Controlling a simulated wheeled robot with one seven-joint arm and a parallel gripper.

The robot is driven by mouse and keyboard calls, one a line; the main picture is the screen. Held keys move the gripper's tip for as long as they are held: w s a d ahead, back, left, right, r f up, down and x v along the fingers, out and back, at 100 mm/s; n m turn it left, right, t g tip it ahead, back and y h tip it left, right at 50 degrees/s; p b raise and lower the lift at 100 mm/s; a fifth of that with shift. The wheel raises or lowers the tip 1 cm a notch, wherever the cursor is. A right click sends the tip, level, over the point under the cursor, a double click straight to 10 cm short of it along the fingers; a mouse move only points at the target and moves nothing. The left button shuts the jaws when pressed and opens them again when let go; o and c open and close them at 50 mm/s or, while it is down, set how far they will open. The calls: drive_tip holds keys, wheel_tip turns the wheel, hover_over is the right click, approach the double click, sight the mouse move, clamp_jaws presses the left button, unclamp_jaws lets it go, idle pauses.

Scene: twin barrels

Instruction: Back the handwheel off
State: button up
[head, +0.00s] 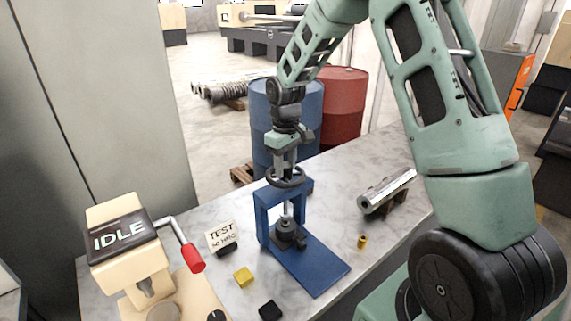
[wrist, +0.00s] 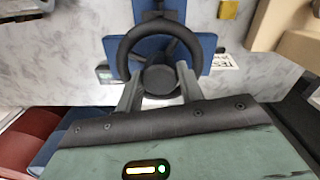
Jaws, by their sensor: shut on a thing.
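The handwheel (head: 286,181) is a dark ring on top of a blue press frame (head: 264,213) on the bench. In the wrist view the handwheel (wrist: 124,58) shows as a black rim with spokes and a round hub (wrist: 160,79). My gripper (head: 286,166) comes down on it from above. In the wrist view my gripper's two fingers (wrist: 159,86) lie on either side of the hub, inside the rim, and are shut on the handwheel. A dark round part (head: 288,236) sits under the press screw on the blue base. The exact finger contact is partly hidden.
A beige machine with an IDLE display (head: 118,236) and a red-handled crank (head: 194,258) stands at left. A TEST sign (head: 222,236), yellow block (head: 243,277), black block (head: 270,310), brass piece (head: 362,241) and metal cylinder (head: 386,190) lie around the press. Blue (head: 262,130) and red (head: 345,105) barrels stand behind.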

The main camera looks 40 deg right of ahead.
sight(286, 165)
drive_tip(key=n+p, duration=0.1)
drive_tip(key=n, duration=0.3)
drive_tip(key=shift+r, duration=0.15)
drive_tip(key=shift+n+p, duration=0.35)
drive_tip(key=shift+n, duration=1.55)
drive_tip(key=o, duration=0.7)
wheel_tip(286, 165, up, 17)
drive_tip(key=b, duration=0.4)
drive_tip(key=shift+r, duration=0.15)
